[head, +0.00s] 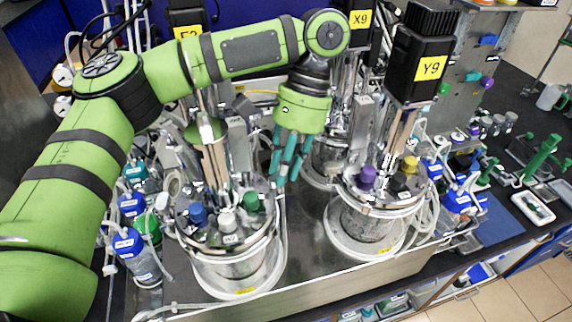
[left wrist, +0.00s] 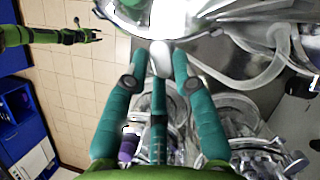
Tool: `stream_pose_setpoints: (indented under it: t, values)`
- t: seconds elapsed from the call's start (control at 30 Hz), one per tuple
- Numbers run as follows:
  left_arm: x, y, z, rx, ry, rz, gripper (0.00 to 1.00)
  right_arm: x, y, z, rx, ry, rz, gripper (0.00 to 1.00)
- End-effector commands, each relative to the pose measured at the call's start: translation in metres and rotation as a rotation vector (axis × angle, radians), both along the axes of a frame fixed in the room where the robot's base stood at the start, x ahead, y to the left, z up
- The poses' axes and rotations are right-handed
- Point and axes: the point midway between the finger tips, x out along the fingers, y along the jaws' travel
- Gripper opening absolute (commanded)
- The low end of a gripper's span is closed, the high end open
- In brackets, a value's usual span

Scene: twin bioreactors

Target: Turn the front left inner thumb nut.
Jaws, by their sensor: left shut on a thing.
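My left gripper (head: 281,170) reaches down from above between the two front bioreactors, at the right edge of the front left one's lid. In the left wrist view its teal fingers (left wrist: 158,70) are shut around a small pale rounded piece (left wrist: 161,58) at the vessel's rim, which appears to be the inner thumb nut. In the head view the fingers hide this piece. The front left bioreactor (head: 237,274) carries blue (head: 198,213), white (head: 227,220) and green (head: 251,200) caps. My right gripper (left wrist: 80,36) appears small and far off in the left wrist view.
The front right bioreactor (head: 362,223) with a purple cap (head: 367,176) stands close to the gripper's right. Black motors, one labelled Y9 (head: 430,67), and metal columns crowd the space around the arm. Clear tubing loops beside the vessels. Blue-capped bottles (head: 128,242) line the left.

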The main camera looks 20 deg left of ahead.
Motion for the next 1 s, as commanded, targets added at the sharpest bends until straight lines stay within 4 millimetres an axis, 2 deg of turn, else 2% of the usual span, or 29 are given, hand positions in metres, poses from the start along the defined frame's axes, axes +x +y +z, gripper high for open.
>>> stream_pose_setpoints:
  t: [0.6, 1.0]
  values:
    - [0.003, 0.011, 0.0, 0.001, -0.003, 0.569, 0.0, 0.003, 0.0, 0.0, 0.0, -0.006, 0.0, 0.4]
    - [0.001, 0.015, -0.001, 0.004, -0.005, 0.786, 0.0, 0.003, 0.0, 0.0, 0.0, -0.005, 0.0, 0.4]
